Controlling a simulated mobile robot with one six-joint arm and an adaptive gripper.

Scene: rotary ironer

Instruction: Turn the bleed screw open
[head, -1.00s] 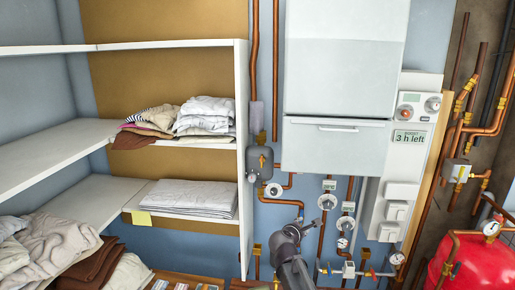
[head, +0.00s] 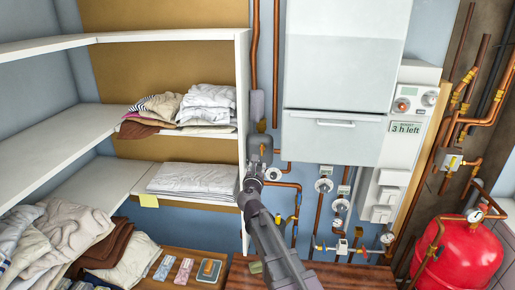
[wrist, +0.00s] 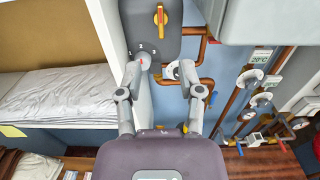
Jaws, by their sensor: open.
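A grey box (head: 259,150) hangs on the wall between the shelf and the white boiler. I cannot tell for certain which part is the bleed screw. My gripper (head: 254,172) is just below and in front of the box. In the wrist view my open gripper (wrist: 159,71) has its left fingertip close to the knob and its right fingertip beside a white round gauge (wrist: 171,70). Contact cannot be told.
The white shelf's end panel (head: 243,80) stands close on the left, with folded laundry (head: 195,178). Copper pipes (head: 297,205) and valves run below and right of the box. The boiler (head: 335,130) is at right, and a red tank (head: 462,255) at far right.

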